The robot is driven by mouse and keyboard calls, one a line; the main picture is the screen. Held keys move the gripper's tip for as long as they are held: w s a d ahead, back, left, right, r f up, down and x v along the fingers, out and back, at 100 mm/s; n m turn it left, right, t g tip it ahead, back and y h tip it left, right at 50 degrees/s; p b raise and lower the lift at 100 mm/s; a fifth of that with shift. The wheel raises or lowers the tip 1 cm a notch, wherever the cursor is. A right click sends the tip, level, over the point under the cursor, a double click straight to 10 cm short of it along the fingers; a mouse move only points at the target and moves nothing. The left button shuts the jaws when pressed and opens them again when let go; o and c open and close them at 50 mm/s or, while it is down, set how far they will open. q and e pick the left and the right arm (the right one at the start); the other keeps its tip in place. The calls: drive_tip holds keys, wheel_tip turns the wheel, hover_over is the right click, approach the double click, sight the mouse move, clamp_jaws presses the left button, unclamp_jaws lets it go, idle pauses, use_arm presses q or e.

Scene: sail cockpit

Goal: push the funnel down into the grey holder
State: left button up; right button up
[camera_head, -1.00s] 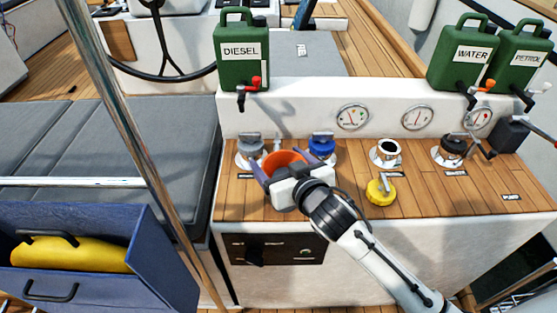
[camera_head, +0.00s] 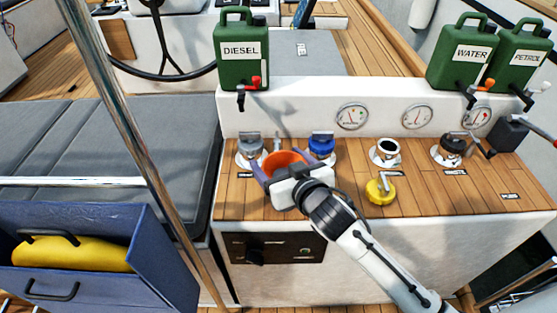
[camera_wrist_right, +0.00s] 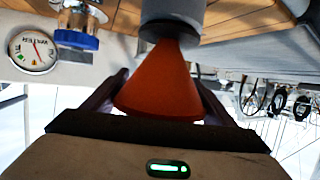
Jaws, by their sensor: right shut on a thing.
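The orange funnel (camera_head: 285,157) is above the front left of the wooden counter. My right gripper (camera_head: 285,166) is shut on it, a purple-grey finger on each side of its wide rim. In the right wrist view the funnel (camera_wrist_right: 160,85) has its wide end toward my palm. Its narrow end meets the dark mouth of the grey cylindrical holder (camera_wrist_right: 172,15). How deep the spout sits is hidden. My left gripper is not in view.
A grey-capped fitting (camera_head: 250,150) and a blue-capped fitting (camera_head: 322,146) stand close behind the gripper. To the right are an open filler (camera_head: 386,152), a yellow cap (camera_head: 380,190) and a dark-capped fitting (camera_head: 450,150). Green canisters stand on the ledge behind. A metal pole (camera_head: 135,130) rises at left.

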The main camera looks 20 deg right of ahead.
drive_tip(key=shift+f, duration=0.45)
drive_tip(key=o, duration=0.8)
drive_tip(key=shift+p+v, duration=0.45)
drive_tip(key=shift+v, duration=0.45)
drive_tip(key=shift+p+v, duration=1.2)
drive_tip(key=shift+v, duration=0.8)
drive_tip(key=shift+p+v, duration=0.7)
drive_tip(key=shift+v, duration=0.6)
drive_tip(key=shift+p+v, duration=0.3)
drive_tip(key=shift+v, duration=1)
